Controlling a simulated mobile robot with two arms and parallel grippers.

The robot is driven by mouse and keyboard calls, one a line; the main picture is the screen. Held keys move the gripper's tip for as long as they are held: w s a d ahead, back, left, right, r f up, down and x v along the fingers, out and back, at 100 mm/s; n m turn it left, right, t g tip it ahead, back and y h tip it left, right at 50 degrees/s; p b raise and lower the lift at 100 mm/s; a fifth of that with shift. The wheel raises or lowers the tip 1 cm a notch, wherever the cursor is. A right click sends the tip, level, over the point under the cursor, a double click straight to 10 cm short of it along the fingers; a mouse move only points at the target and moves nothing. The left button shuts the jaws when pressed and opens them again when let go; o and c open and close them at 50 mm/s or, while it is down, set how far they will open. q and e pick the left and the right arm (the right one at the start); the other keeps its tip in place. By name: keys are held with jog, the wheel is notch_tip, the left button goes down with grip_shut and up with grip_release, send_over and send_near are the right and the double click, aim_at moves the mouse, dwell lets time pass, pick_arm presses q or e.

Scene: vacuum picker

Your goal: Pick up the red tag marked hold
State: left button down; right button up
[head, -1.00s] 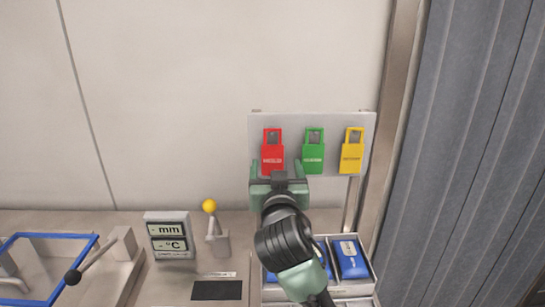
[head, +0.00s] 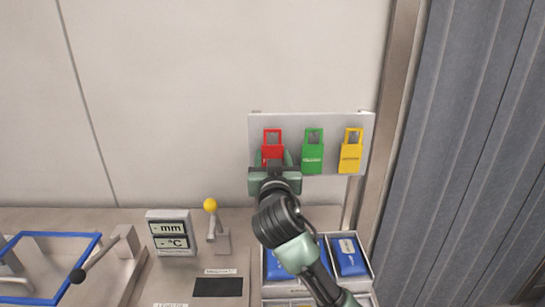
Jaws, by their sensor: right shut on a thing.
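The red tag (head: 272,137) hangs at the left of a grey board (head: 292,130) on the wall, with its loop at the top. My right gripper (head: 272,160) is at the tag's lower part, one finger on each side, shut on it. The gripper hides the tag's lower end and its lettering. The tag still lies against the board. My left gripper is not in view.
A green tag (head: 313,155) and a yellow tag (head: 350,156) hang to the right. Below stand a tray with blue packs (head: 348,256), a yellow-knobbed lever (head: 210,205), a display box (head: 171,233) and a blue-framed bin (head: 50,236).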

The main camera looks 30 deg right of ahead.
jog(key=shift+r, duration=0.1)
jog(key=shift+r, duration=0.25)
jog(key=p+v, duration=0.6)
jog(key=v, duration=1.2)
jog(key=shift+r+p, duration=0.35)
jog(key=shift+w+a+f, duration=0.1)
jog(key=shift+a, duration=0.05)
